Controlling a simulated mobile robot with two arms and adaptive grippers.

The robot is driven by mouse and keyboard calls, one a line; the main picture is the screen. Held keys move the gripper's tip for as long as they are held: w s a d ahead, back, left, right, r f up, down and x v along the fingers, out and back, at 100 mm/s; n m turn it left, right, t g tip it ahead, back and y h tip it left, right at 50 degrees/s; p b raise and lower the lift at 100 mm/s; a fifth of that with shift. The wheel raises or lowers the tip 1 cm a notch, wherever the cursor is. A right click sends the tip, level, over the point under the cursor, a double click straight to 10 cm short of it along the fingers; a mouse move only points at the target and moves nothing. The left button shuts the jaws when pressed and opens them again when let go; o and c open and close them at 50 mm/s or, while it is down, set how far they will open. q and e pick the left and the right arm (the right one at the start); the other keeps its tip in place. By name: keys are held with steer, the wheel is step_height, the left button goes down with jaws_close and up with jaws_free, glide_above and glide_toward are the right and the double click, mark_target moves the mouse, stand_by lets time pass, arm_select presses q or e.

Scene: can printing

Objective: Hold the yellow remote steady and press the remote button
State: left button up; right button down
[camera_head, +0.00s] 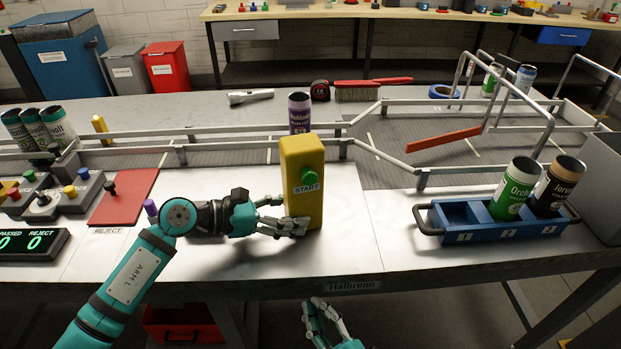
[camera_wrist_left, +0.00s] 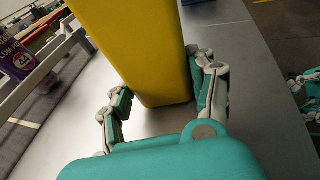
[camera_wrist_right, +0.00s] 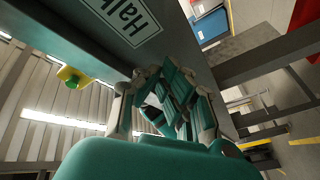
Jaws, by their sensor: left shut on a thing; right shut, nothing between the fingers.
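The yellow remote (camera_head: 303,200) stands upright on the metal table, with a green button (camera_head: 309,176) above a START label on its front. My left gripper (camera_head: 290,221) is shut on the lower part of the remote. In the left wrist view the remote (camera_wrist_left: 140,50) sits between the left fingers (camera_wrist_left: 165,100). My right gripper (camera_head: 325,318) is shut and empty, low in front of the table edge and below the remote. In the right wrist view the right fingers (camera_wrist_right: 175,100) are closed together, and the remote (camera_wrist_right: 73,76) with its green button shows at upper left.
A purple can (camera_head: 299,113) stands behind the remote on the railed conveyor. A blue tray (camera_head: 470,228) with two cans stands at right. A red reject mat (camera_head: 124,197) and knob boxes lie at left. The table front edge (camera_head: 330,288) is above my right gripper.

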mark_target(309, 176)
step_height(309, 176, up, 23)
steer(key=s+d+n+t+y, duration=0.1)
steer(key=s+n+t+y, duration=0.1)
steer(key=t, duration=0.5)
steer(key=shift+d+n, duration=0.25)
steer(key=shift+n, duration=0.65)
steer(key=shift+w+r, duration=0.1)
steer(key=w+a, duration=0.2)
steer(key=w, duration=0.6)
steer(key=shift+w, duration=0.2)
steer(key=shift+w, duration=0.1)
steer(key=shift+w, duration=0.35)
